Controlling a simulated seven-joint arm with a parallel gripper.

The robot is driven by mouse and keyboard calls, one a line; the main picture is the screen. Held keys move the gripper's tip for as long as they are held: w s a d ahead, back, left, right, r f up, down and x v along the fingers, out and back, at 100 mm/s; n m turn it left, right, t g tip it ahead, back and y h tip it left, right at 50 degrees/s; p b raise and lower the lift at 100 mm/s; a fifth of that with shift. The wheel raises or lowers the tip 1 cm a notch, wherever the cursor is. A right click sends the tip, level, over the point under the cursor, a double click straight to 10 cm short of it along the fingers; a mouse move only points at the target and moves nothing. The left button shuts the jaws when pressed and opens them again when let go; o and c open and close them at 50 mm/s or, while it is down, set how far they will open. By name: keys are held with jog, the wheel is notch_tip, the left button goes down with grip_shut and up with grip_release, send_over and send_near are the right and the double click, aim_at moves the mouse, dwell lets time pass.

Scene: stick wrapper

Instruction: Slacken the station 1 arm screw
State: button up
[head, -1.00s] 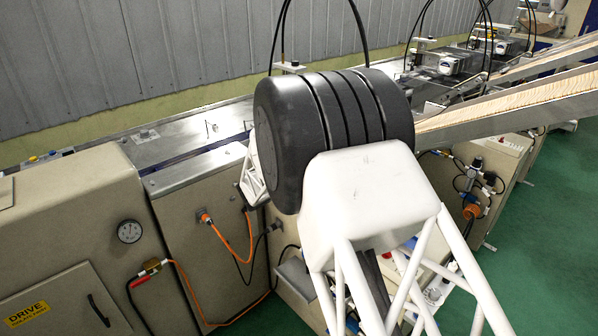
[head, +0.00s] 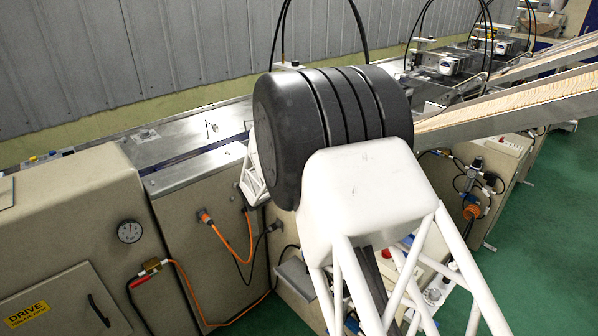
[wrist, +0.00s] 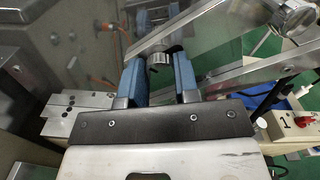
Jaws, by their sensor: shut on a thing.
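In the wrist view my gripper (wrist: 158,76) has its two blue fingers closed around a small grey metal knob, the arm screw (wrist: 157,60). The screw sits at a slanted metal bar, the arm (wrist: 185,32); how it is fixed there is partly hidden by the fingers. A red-and-white box marked "1" (wrist: 298,128) stands to the right of my gripper. In the head view my own arm hides the gripper and the screw.
A stepped metal block (wrist: 80,115) lies to the left of my gripper. In the head view, long feed chutes with stacked sticks (head: 510,105) slope up to the right. Orange and black hoses (head: 232,240) hang on the machine front. The green floor (head: 545,225) is clear at the right.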

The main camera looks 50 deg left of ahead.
jog(key=shift+s, duration=0.1)
jog(key=o, duration=0.9)
jog(key=shift+s, duration=3.85)
